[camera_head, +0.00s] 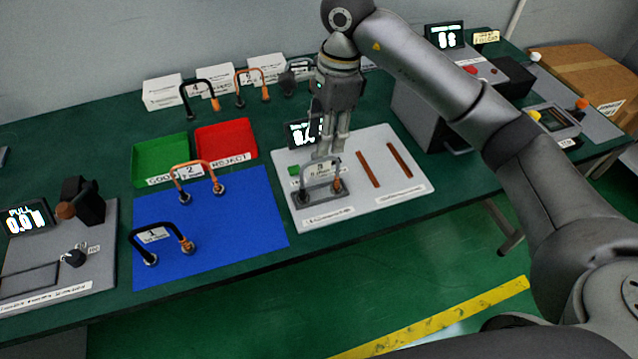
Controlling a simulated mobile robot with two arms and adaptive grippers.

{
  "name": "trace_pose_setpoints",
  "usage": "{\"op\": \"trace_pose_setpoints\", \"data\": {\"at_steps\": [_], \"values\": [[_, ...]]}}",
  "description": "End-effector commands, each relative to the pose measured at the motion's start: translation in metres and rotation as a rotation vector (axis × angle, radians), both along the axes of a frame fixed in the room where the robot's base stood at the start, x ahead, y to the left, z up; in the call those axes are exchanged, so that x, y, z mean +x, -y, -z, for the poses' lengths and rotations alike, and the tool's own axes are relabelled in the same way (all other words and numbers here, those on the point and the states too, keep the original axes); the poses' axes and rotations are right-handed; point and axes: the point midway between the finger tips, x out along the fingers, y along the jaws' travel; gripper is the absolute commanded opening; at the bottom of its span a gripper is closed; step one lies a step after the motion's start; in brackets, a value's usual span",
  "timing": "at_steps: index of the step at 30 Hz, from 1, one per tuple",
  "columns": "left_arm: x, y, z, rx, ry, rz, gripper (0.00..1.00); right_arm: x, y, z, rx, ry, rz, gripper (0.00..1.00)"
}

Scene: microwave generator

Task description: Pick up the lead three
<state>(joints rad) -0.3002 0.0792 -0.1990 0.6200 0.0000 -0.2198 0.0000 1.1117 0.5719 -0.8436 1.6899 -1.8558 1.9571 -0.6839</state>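A lead with a grey loop and an orange end, whose tag seems to read 3 (336,171), stands in a dark grey fixture (322,197) on a white board (390,207). My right gripper (331,152) comes down from above with its fingers pointing down, right at the top of this lead's loop. The fingertips overlap the loop in the picture; whether they touch or grip it I cannot tell. My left gripper is not in view.
Lead 1 (160,228) and lead 2 (197,165) stand on a blue mat (225,240). Two more leads stand near white boxes (163,93) at the back. Green (160,157) and red (226,138) trays lie behind the mat. A grey box (418,112) stands right of the gripper.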

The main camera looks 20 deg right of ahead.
Motion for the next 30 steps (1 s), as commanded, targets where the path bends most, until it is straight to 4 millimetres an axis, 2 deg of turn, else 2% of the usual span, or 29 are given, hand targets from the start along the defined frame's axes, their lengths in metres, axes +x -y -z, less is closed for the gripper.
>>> {"op": "trace_pose_setpoints", "data": {"at_steps": [3, 5, 11, 17, 22, 29, 30], "values": [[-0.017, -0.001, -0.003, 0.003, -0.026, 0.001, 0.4, 0.0, -0.002, 0.013, 0.001, -0.002, 0.0, 0.34], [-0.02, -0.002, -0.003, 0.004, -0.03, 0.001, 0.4, 0.0, -0.003, 0.017, 0.001, -0.001, -0.001, 0.34], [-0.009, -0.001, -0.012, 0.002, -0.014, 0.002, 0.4, -0.002, -0.006, 0.029, 0.003, -0.004, -0.001, 0.34], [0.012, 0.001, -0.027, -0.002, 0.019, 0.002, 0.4, -0.004, -0.012, 0.054, 0.004, -0.004, -0.001, 0.34], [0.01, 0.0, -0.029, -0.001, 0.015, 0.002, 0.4, -0.003, -0.013, 0.069, 0.003, -0.001, 0.0, 0.34], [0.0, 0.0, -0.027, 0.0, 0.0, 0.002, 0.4, -0.003, -0.013, 0.071, 0.003, 0.001, -0.001, 0.34], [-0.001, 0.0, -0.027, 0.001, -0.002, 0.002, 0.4, -0.003, -0.013, 0.071, 0.003, 0.001, -0.001, 0.3]]}}
